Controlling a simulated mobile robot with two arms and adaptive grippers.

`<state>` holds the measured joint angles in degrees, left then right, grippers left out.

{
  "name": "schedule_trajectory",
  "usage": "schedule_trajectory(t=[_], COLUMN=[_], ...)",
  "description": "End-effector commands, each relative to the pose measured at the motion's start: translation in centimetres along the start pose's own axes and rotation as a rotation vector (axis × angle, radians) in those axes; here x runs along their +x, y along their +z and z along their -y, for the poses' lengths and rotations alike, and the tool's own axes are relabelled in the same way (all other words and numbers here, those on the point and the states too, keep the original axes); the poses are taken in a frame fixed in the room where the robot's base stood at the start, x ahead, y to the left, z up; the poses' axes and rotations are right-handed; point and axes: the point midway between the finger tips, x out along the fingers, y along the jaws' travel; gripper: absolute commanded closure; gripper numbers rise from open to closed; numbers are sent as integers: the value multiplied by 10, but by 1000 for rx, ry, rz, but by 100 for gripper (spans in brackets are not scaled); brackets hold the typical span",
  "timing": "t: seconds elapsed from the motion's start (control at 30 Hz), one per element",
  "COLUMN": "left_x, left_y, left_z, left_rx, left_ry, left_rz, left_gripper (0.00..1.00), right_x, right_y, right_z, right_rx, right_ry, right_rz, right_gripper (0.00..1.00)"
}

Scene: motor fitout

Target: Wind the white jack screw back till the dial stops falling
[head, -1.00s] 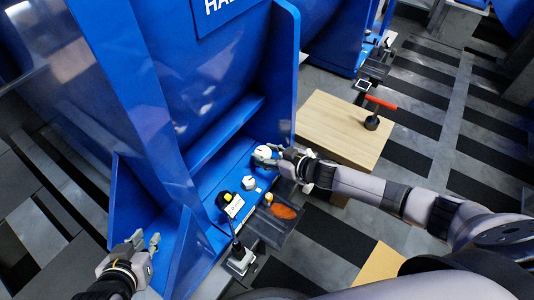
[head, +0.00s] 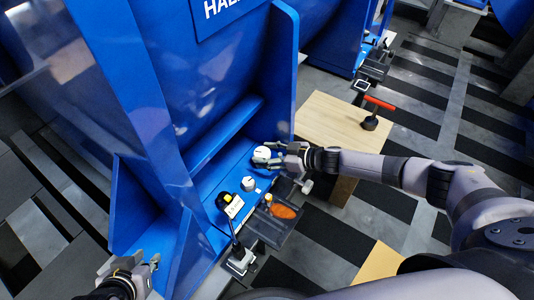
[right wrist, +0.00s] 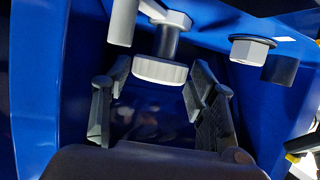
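The white jack screw shows in the right wrist view as a pale round head (right wrist: 160,70) on a short threaded stem below a hex nut. My right gripper (right wrist: 158,72) is open, with one dark finger on each side of that head and visible gaps. In the head view my right gripper (head: 265,156) is at a white round part (head: 261,151) on the blue ledge, partly covering it. My left gripper (head: 147,260) is open and empty at lower left, near the blue upright. I cannot make out a dial reading.
On the blue ledge stand a pale hex part (head: 249,183) and a black and yellow knob (head: 223,199). A dark tray (head: 262,233) with an orange item (head: 283,211) juts out beside a black lever (head: 234,233). A wooden bench (head: 325,120) stands behind my right arm.

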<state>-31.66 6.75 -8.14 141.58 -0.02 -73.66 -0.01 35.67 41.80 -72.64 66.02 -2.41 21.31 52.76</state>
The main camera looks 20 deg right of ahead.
Motion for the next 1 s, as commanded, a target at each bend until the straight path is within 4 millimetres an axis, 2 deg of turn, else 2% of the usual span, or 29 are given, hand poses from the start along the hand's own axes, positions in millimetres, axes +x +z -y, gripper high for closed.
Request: schedule_trajectory(t=[0.17,0.43,0.53,0.67,1.0], left_x=[0,0,0,0,0], left_y=[0,0,0,0,0], left_z=[0,0,0,0,0], left_rx=[0,-1,-1,-1,-1], left_ry=[0,-1,-1,-1,0], left_rz=[-1,-1,-1,-1,0], left_gripper=[79,79,79,79,79], right_x=[0,-1,-7,-27,-96], right_y=[0,1,1,2,2], right_z=[0,-1,-2,-2,0], right_rx=[0,0,0,-1,0], right_ry=[1,2,3,3,2], right_rz=[1,1,2,3,4], right_gripper=[34,34,34,34,34])
